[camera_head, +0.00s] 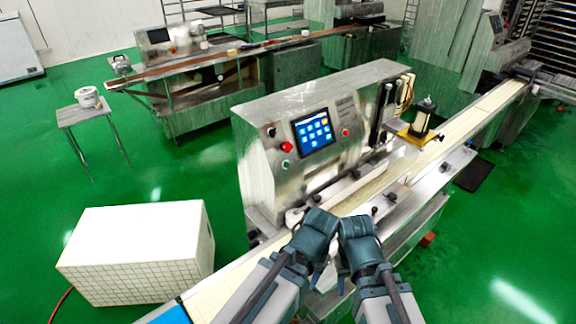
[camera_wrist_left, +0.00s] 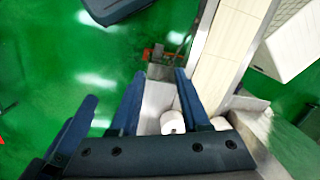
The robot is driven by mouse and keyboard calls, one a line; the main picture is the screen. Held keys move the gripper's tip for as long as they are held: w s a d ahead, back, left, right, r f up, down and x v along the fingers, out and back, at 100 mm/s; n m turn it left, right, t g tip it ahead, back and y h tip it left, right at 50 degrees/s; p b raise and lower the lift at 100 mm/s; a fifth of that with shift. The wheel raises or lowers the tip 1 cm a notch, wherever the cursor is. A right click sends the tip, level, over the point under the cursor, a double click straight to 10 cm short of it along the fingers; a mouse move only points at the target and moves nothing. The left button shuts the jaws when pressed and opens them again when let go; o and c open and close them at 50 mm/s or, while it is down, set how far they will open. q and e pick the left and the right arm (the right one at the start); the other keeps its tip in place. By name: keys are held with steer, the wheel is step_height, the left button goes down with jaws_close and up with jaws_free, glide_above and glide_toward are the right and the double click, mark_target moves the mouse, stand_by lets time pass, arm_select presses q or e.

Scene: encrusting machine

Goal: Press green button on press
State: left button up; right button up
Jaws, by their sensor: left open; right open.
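The press (camera_head: 270,185) is a steel machine in the middle of the head view, with a lit blue touchscreen (camera_head: 313,131) on its sloped front. A red button (camera_head: 287,147) sits left of the screen and another red button (camera_head: 346,132) right of it. The left wrist view shows the left gripper (camera_wrist_left: 160,100) open and empty. The right gripper is open; its fingertips are mostly hidden by its wrist.
A pale conveyor belt (camera_head: 470,120) runs diagonally along the press, close to my grippers. A white tiled box (camera_head: 140,250) stands at the left. A small table (camera_head: 82,115) holds a white bucket (camera_head: 87,97).

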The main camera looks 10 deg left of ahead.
arm_select(q)
jaws_close()
stand_by(1.4)
